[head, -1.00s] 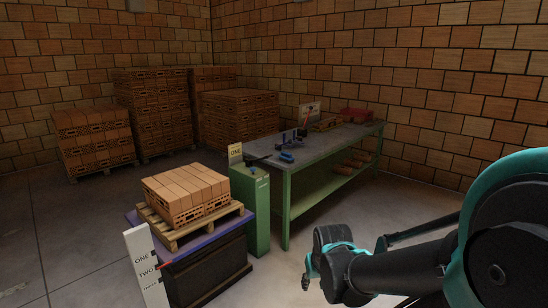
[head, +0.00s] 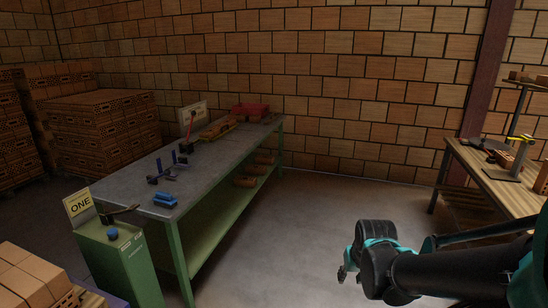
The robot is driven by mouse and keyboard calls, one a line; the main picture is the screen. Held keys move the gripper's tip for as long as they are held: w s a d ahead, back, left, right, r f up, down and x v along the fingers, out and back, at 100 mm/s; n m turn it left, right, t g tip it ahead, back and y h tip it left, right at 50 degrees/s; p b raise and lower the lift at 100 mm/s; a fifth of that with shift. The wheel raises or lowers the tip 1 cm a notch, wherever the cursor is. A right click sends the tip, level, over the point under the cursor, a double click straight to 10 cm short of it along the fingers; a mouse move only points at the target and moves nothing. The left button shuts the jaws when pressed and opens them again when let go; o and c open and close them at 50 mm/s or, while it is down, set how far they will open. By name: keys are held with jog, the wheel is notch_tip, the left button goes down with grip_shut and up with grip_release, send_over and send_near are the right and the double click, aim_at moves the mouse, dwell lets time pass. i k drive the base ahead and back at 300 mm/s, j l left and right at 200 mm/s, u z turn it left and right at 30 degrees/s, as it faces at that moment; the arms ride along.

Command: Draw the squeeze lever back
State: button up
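I cannot tell which lever is the squeeze lever. A dark lever (head: 120,210) lies across the top of a green pedestal (head: 122,262), with a blue knob (head: 113,234) beside it. On the green workbench (head: 190,235), a red-topped lever (head: 190,125) stands upright at the back edge. Several small blue fittings (head: 163,172) stand nearer the front, along with a blue block (head: 165,199). My gripper (head: 344,274) is low at the right, above the floor and well apart from all of these. Its fingers are small and partly hidden, so their opening is unclear.
A sign reading ONE (head: 78,202) is on the pedestal. Bricks (head: 28,275) are stacked at the lower left. A wooden table (head: 495,190) with tools stands at the right. The floor (head: 300,215) between workbench and table is clear.

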aim_at(193, 113)
jog(key=i+j+z, duration=0.1)
jog(key=i+z, duration=0.15)
jog(key=i, duration=1.65)
jog(key=i+u, duration=0.7)
jog(key=i, duration=0.2)
jog(key=i+l+u, duration=0.15)
jog(key=i+u, duration=0.2)
jog(key=i, duration=0.05)
